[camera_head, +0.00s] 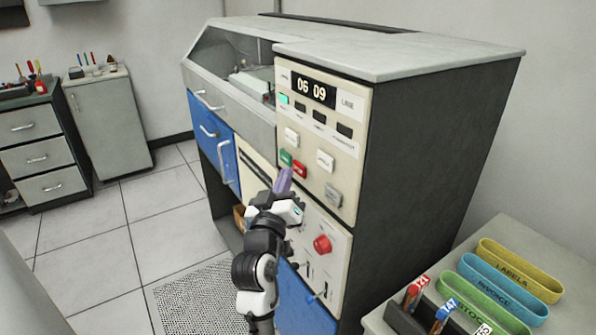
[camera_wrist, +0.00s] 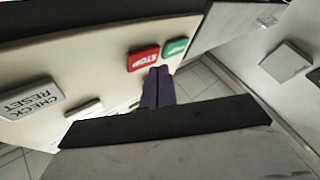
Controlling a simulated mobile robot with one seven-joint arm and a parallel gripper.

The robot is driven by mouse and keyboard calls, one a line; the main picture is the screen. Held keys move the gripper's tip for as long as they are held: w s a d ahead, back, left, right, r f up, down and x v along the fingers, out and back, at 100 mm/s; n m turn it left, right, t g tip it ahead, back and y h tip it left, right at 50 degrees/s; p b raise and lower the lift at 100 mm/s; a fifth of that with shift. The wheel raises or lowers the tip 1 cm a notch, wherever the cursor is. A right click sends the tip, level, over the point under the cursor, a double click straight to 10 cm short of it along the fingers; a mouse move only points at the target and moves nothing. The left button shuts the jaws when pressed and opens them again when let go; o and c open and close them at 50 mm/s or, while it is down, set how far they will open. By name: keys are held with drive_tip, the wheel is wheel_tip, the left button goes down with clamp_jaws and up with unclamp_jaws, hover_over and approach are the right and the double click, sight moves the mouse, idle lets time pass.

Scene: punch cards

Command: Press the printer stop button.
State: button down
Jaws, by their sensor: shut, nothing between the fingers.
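The printer (camera_head: 440,140) is a large cabinet with dark sides, a light top and a cream control panel. Its red stop button (camera_head: 300,169) sits on the panel just right of and below a green button (camera_head: 286,157). In the wrist view the red button (camera_wrist: 143,58) reads STOP, with the green button (camera_wrist: 176,48) to its right. My gripper (camera_head: 284,177) is shut and empty, its purple fingers in front of the panel near the two buttons. In the wrist view the fingertips (camera_wrist: 158,72) show close to the stop button's lower right edge. I cannot tell whether they touch it.
Other panel parts include a CHECK RESET button (camera_wrist: 32,103), a digit display (camera_head: 314,91) and a red knob (camera_head: 322,244). A table at right holds coloured oval trays (camera_head: 519,270). Grey cabinets (camera_head: 108,120) stand at left. Tiled floor is open between.

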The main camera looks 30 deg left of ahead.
drive_tip(key=s+b, duration=0.1)
drive_tip(key=s+a+b, duration=0.1)
drive_tip(key=s, duration=0.1)
drive_tip(key=s+a, duration=0.1)
drive_tip(key=shift+s+b, duration=0.3)
drive_tip(key=shift+b, duration=0.1)
idle(0.8)
